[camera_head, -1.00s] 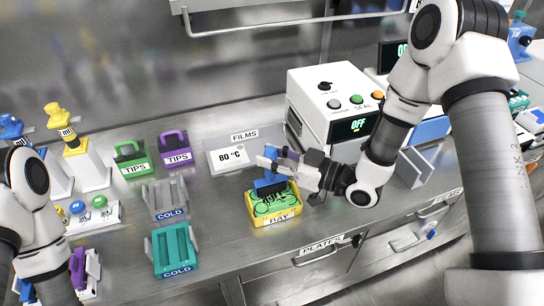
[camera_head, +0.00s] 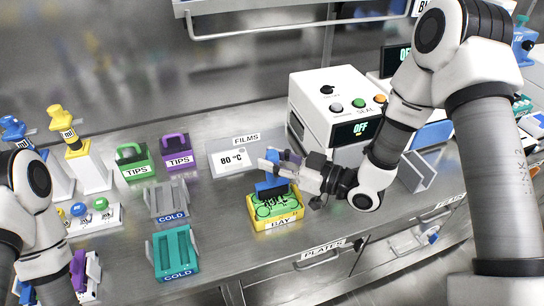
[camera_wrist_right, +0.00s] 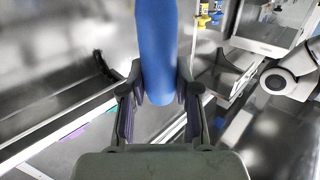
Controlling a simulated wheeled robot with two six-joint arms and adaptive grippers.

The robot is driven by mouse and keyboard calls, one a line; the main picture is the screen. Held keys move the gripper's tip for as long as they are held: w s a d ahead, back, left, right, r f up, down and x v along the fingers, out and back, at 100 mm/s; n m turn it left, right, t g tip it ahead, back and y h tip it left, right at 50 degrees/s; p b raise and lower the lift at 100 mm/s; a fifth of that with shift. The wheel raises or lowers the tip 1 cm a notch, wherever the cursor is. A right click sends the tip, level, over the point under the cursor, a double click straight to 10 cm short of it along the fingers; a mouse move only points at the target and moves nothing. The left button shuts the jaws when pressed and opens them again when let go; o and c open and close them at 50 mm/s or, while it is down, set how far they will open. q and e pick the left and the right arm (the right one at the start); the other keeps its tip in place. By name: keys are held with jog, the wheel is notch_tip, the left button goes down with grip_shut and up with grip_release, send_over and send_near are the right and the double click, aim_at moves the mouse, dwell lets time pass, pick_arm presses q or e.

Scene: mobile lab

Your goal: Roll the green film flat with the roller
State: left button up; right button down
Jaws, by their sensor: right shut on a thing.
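The green film (camera_head: 278,206) lies on the yellow tray marked BAY (camera_head: 281,223) near the middle of the bench. Dark curved lines show on the film. My right gripper (camera_head: 276,163) is shut on the blue roller (camera_head: 270,190) above the film's back left part. The roller's lower end is at or just over the film; I cannot tell if it touches. In the right wrist view the thick blue handle (camera_wrist_right: 156,45) stands between both fingers of my right gripper (camera_wrist_right: 160,88). My left arm shows at the left edge, but its gripper is out of view.
Grey (camera_head: 167,202) and teal (camera_head: 174,254) COLD racks stand left of the tray. Bare bench lies between them.

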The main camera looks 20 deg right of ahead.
jog(key=shift+s, duration=0.25)
jog(key=shift+s, duration=0.7)
jog(key=shift+s+d, duration=0.1)
jog(key=shift+s, duration=0.55)
jog(key=shift+w, duration=0.1)
jog(key=shift+w, duration=0.6)
